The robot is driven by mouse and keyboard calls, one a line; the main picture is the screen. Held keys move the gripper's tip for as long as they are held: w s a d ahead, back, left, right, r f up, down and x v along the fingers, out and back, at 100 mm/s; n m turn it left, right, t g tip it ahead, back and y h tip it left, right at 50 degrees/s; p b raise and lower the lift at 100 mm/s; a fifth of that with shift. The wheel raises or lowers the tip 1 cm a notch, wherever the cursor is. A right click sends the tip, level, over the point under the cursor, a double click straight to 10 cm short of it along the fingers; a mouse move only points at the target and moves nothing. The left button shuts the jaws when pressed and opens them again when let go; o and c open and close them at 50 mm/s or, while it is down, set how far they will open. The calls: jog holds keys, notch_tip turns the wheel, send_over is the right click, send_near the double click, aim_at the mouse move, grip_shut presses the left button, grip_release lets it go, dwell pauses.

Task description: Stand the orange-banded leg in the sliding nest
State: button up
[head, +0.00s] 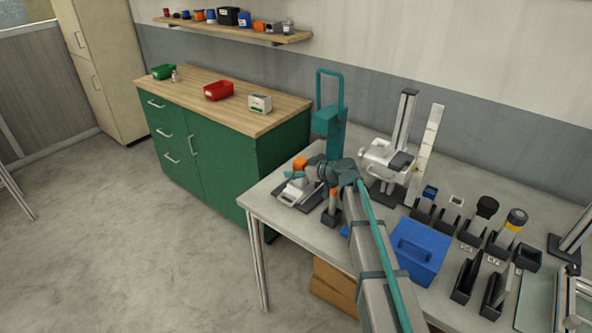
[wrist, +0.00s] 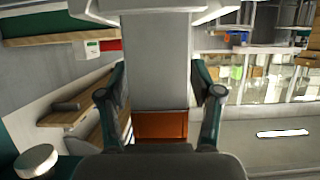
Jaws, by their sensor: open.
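The orange-banded leg shows in the wrist view as a broad grey block with an orange band (wrist: 160,125) at its lower end, between my fingers. My gripper (wrist: 158,80) is open, with a finger on each side and gaps to the leg. In the head view my gripper (head: 297,174) is over the left end of the table, beside an orange part (head: 300,163) that looks like the same leg. Below it is a white fixture (head: 293,192) on a dark base, possibly the sliding nest. My gripper partly hides it, so I cannot tell how the leg is seated.
A black holder with an orange-topped piece (head: 333,194) stands close to the right of the fixture. A teal press (head: 329,120) rises behind. A blue box (head: 418,250), a white stand (head: 385,158) and several black holders fill the table's right side. The green cabinet (head: 215,150) is at left.

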jog(key=b+v, duration=0.4)
jog(key=v, duration=0.8)
jog(key=shift+r, duration=0.1)
